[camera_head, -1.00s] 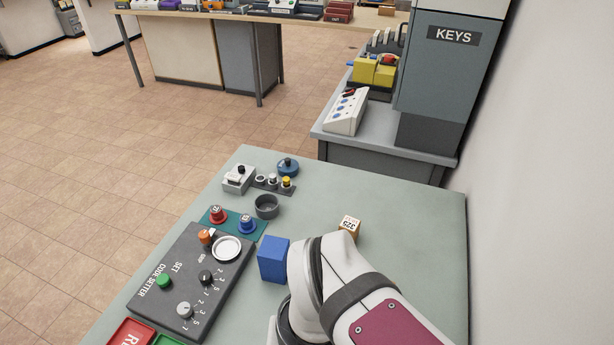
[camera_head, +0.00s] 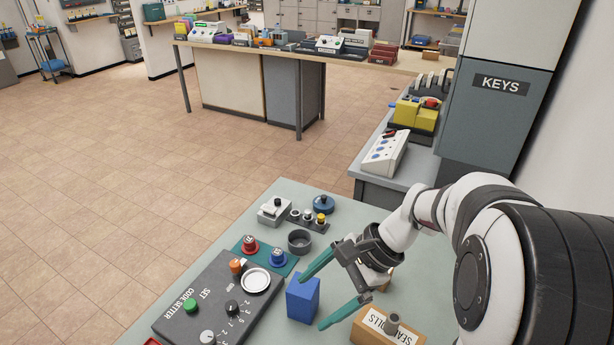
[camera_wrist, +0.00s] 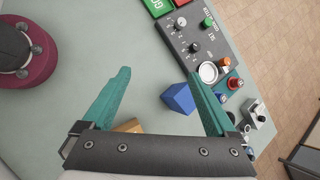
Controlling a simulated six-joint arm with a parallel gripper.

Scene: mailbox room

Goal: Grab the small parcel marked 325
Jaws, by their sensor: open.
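The small parcel is nearly hidden behind my gripper in the head view; only a sliver of tan (camera_head: 386,284) shows there, and its 325 mark cannot be read now. My gripper (camera_head: 323,296) is open and empty, above the table, with its green fingers reaching left around the level of a blue block (camera_head: 302,299). In the wrist view, my gripper (camera_wrist: 162,84) has its fingers wide apart, and the blue block (camera_wrist: 179,98) shows between them. A tan box edge (camera_wrist: 128,126) shows by the left finger; I cannot tell which box it is.
A larger brown box (camera_head: 400,333) with a white label and grey knob stands right of the blue block. The code setter panel (camera_head: 215,297) lies to the left. A grey cup (camera_head: 300,241) and knobs stand farther back. A grey cabinet marked KEYS (camera_head: 495,110) is behind right.

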